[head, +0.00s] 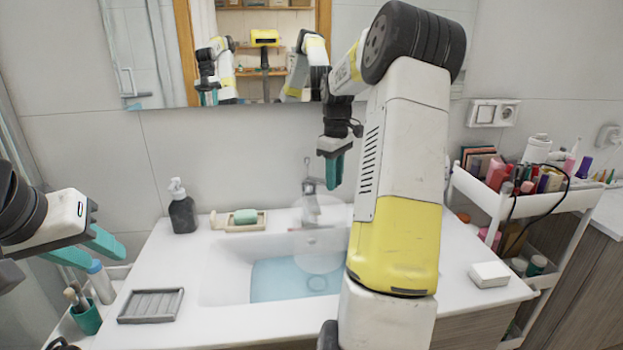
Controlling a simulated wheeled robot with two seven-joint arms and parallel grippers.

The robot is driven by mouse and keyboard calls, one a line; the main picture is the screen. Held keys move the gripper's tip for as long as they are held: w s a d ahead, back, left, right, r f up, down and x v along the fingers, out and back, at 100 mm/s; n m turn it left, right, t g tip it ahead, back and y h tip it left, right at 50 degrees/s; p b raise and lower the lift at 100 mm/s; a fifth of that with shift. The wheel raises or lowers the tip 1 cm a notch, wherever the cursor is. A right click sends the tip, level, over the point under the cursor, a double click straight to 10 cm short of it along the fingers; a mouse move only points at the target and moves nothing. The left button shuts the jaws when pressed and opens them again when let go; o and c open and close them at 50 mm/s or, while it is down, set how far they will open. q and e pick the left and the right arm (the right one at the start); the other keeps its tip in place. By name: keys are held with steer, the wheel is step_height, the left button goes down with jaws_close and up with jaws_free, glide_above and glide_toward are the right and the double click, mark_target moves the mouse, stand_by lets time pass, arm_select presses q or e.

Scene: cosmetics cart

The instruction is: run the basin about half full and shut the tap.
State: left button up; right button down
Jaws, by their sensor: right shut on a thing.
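The white basin (222,272) is set in the counter and holds a pool of blue water (285,280). My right arm hides the basin's right part. The grey tap (313,187) stands at the basin's back edge. A pale, see-through round patch (322,248) shows below the tap; I cannot tell whether it is running water. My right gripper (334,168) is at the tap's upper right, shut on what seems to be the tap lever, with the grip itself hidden. My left gripper (90,250) is open and empty at the far left, above the counter's left side.
A soap dispenser (182,208) and a dish with green soap (245,217) stand behind the basin. A grey ribbed tray (151,305) and a teal cup of brushes (86,317) are front left. A white block (489,274) lies right. A loaded cart (487,198) stands beyond.

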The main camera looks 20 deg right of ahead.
steer(key=shift+w+d+r, duration=0.1)
steer(key=shift+r, duration=0.1)
steer(key=shift+w+a+r+g+h, duration=0.15)
steer(key=shift+w+r+g+h, duration=0.15)
steer(key=shift+r+g, duration=0.15)
steer(key=shift+w+a+r+g+h, duration=0.15)
steer(key=shift+r+g+h, duration=0.15)
steer(key=shift+g, duration=0.15)
steer(key=shift+w+a+r+g+h, duration=0.15)
steer(key=shift+w+r+g+h, duration=0.1)
steer(key=shift+r+g+h, duration=0.4)
steer(key=shift+r+g, duration=0.1)
steer(key=shift+g, duration=0.15)
steer(key=c, duration=1.2)
jaws_free()
